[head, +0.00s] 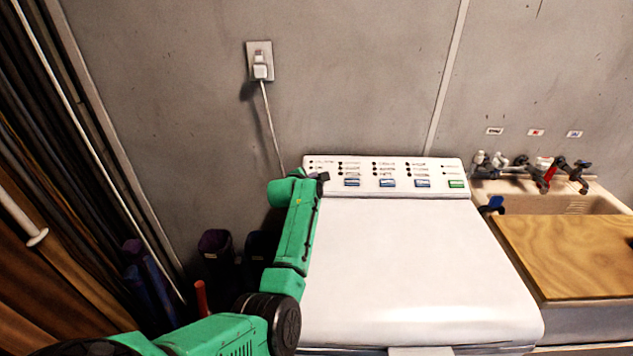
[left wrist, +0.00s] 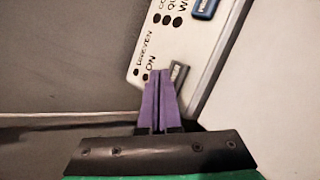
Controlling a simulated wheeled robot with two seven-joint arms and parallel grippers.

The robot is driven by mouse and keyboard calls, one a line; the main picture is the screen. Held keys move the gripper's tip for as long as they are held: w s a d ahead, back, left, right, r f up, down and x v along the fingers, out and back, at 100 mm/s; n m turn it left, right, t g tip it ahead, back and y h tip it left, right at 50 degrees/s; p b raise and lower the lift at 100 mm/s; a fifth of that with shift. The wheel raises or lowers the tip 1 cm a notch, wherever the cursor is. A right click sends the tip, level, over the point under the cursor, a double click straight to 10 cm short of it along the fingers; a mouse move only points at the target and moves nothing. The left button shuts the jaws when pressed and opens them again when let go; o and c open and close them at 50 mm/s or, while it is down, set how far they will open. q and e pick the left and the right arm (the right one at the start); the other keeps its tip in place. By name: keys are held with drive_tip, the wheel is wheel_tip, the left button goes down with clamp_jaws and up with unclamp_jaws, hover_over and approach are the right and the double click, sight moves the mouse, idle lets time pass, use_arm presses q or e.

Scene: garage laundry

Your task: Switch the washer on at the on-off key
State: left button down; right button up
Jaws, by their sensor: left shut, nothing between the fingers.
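The washer (head: 415,255) has a white lid and a raised control panel (head: 437,170) at its back. In the left wrist view, a dark grey key (left wrist: 180,72) sits by the "ON" lettering at the panel's end; I take it as the on-off key. My left gripper (head: 322,177) is at the panel's left end in the head view, its fingers not clear there. In the left wrist view its purple fingers (left wrist: 160,74) are shut and empty, tips right beside the grey key. I cannot tell whether they touch it. My right gripper is not in view.
Blue keys (head: 388,183) and a green key (head: 456,184) line the panel. A wall outlet (head: 260,62) with a plugged white cord is above left. A sink with taps (head: 545,172) and a wooden board (head: 575,255) stand right. The washer lid is clear.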

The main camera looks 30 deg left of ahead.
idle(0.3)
use_arm(q)
drive_tip(key=shift+w+f, duration=0.15)
drive_tip(key=shift+f, duration=0.25)
drive_tip(key=shift+a+f+b, duration=0.1)
drive_tip(key=shift+f+b, duration=0.1)
drive_tip(key=shift+b, duration=0.2)
drive_tip(key=shift+f+b, duration=0.3)
drive_tip(key=shift+f, duration=0.1)
idle(0.8)
drive_tip(key=shift+r+p, duration=0.7)
drive_tip(key=shift+p, duration=0.55)
drive_tip(key=shift+r, duration=0.15)
